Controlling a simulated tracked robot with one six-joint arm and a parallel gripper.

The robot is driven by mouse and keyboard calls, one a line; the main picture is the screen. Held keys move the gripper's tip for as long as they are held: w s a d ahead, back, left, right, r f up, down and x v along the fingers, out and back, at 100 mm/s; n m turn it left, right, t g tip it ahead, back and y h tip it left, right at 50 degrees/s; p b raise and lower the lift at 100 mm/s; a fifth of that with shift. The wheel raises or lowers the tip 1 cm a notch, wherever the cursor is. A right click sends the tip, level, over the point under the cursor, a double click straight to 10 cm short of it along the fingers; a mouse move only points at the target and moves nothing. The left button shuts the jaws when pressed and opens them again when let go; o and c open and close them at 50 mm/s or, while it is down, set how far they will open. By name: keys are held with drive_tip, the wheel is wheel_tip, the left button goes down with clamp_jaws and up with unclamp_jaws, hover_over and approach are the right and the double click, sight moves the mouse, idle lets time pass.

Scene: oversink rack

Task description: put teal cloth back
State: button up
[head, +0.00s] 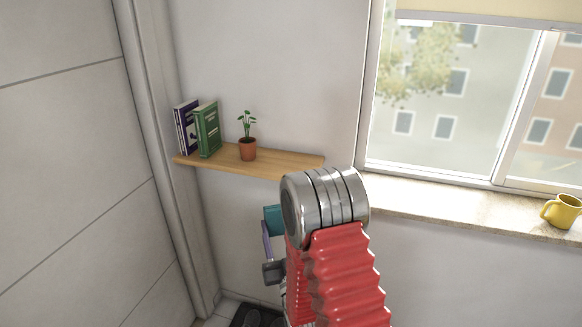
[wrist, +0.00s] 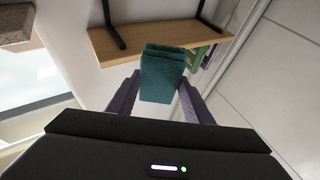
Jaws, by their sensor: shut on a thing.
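The teal cloth (wrist: 161,78) is a folded, upright bundle between the two fingers of my gripper (wrist: 162,100) in the wrist view. My gripper is shut on it and holds it up in the air. In the head view, a part of the teal cloth (head: 272,219) shows left of my arm, below the wooden shelf. My gripper (head: 267,245) is partly hidden there behind my arm. In the wrist view, a wooden shelf (wrist: 115,47) with a dark bracket (wrist: 113,22) lies beyond the cloth.
The wall shelf (head: 285,162) holds a purple book (head: 186,127), a green book (head: 208,130) and a potted plant (head: 247,148). Its right part looks bare. A yellow mug (head: 562,211) stands on the window sill (head: 450,205). A dark mat (head: 256,317) lies on the floor.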

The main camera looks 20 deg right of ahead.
drive_tip(key=shift+a, duration=0.2)
drive_tip(key=shift+r, duration=0.2)
drive_tip(key=shift+w+d+r, duration=0.2)
drive_tip(key=shift+w+r, duration=0.05)
drive_tip(key=shift+r, duration=0.35)
drive_tip(key=w+d+r+g, duration=0.2)
drive_tip(key=d+r, duration=0.2)
drive_tip(key=r, duration=0.4)
drive_tip(key=w+d+r+m+g+h, duration=0.1)
drive_tip(key=w+d+r+g, duration=0.2)
drive_tip(key=r, duration=0.6)
drive_tip(key=w+d+r+g+h, duration=0.1)
drive_tip(key=w+d+r+g, duration=0.1)
drive_tip(key=r, duration=0.7)
drive_tip(key=shift+w+d+r+m+g, duration=0.2)
drive_tip(key=shift+d+m+g, duration=0.25)
drive_tip(key=shift+d, duration=0.95)
